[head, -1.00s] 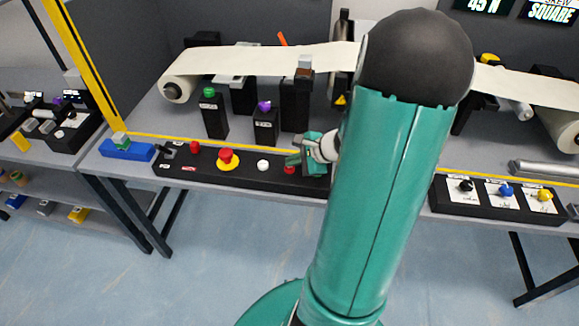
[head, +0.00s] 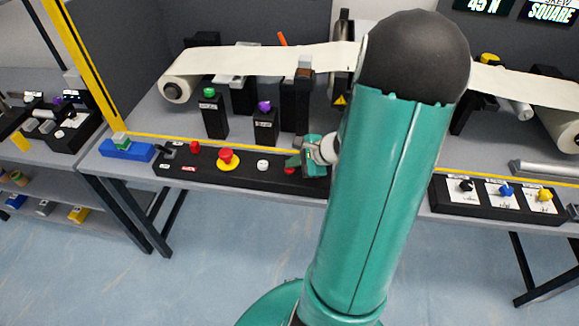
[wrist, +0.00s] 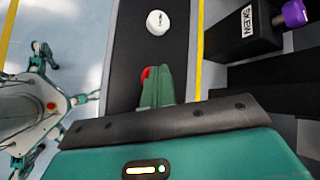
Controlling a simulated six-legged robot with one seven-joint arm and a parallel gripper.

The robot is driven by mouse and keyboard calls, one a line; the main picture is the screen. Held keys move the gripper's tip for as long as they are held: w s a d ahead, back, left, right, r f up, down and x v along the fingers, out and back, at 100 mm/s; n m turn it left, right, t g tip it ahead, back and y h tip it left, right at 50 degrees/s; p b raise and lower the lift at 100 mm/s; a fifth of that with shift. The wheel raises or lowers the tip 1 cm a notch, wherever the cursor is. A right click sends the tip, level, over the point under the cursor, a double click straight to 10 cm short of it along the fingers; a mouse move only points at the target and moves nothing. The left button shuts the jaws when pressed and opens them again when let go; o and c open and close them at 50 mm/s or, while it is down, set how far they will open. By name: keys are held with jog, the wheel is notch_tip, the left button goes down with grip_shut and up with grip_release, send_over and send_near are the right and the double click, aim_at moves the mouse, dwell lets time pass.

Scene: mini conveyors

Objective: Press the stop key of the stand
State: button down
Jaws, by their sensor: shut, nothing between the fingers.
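The black control panel (head: 212,173) lies along the front of the bench. A red key (head: 289,170) sits on it below my gripper (head: 293,163); its label cannot be read. In the wrist view this red key (wrist: 147,73) shows at the tip of my shut, empty green fingers (wrist: 155,75), which partly hide it. I cannot tell whether the fingertips touch it. A white key (head: 263,165) stands to its left. Farther left are a red mushroom button on a yellow base (head: 227,158) and a small red knob (head: 194,147).
Behind the panel stand black posts with a green knob (head: 209,93) and a purple knob (head: 264,106). A white web (head: 270,58) runs over rollers. A blue block (head: 125,150) is at the left; another panel (head: 505,207) is at the right.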

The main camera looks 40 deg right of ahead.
aim_at(293, 169)
jog(key=shift+r, duration=0.85)
jog(key=shift+r, duration=2.5)
jog(key=shift+a, duration=0.1)
